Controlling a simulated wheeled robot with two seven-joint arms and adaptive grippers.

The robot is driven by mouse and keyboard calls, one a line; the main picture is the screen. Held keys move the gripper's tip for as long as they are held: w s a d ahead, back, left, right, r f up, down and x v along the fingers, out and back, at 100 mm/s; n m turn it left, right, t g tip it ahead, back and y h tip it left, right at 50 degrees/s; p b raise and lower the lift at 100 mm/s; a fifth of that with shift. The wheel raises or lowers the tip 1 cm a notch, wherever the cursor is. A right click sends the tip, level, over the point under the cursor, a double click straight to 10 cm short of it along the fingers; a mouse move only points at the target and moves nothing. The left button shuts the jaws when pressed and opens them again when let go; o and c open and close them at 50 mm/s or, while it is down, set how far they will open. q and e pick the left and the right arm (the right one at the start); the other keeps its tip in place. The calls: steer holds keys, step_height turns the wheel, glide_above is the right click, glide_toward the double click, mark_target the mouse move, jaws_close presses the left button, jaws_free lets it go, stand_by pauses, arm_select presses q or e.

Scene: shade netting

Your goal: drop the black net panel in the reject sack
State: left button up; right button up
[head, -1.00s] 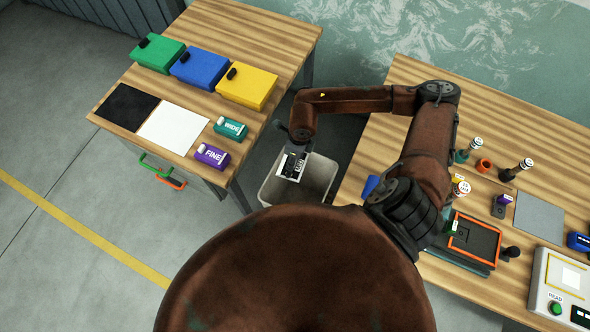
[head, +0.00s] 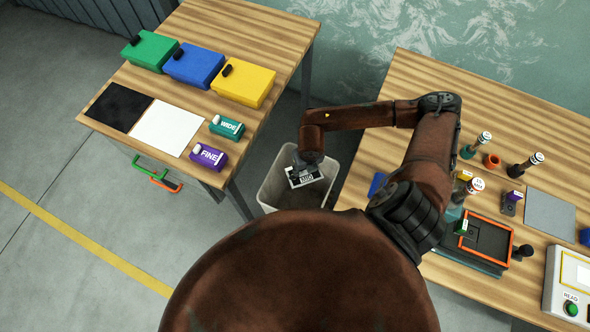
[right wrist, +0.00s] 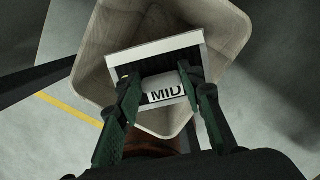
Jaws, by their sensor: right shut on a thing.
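The net panel (head: 314,171) has a pale frame, a dark middle and a white block lettered MID. It also shows in the right wrist view (right wrist: 155,49), with its MID block (right wrist: 166,90) between my fingers. My right gripper (right wrist: 158,78) is shut on the panel by this block. In the head view my right gripper (head: 303,167) is over the mouth of the grey reject sack (head: 273,190), between the two tables. The sack walls (right wrist: 228,25) surround the panel in the right wrist view; its depth inside is unclear. My left gripper is not in view.
The left table (head: 245,30) holds green, blue and yellow boxes, black and white mats, and WIDE and FINE blocks. The right table (head: 440,85) holds several stamps, an orange-edged tray (head: 487,240) and a READ device (head: 572,285). Table edges flank the sack.

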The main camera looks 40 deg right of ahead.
step_height(320, 180, down, 4)
steer(key=shift+r+b, duration=0.2)
steer(key=shift+b, duration=0.85)
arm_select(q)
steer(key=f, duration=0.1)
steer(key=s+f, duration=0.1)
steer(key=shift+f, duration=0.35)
arm_select(e)
steer(key=shift+r, duration=0.1)
steer(key=o, duration=1.2)
step_height(320, 180, up, 12)
steer(key=s, duration=0.1)
steer(key=shift+s+a, duration=0.2)
steer(key=shift+f, duration=0.2)
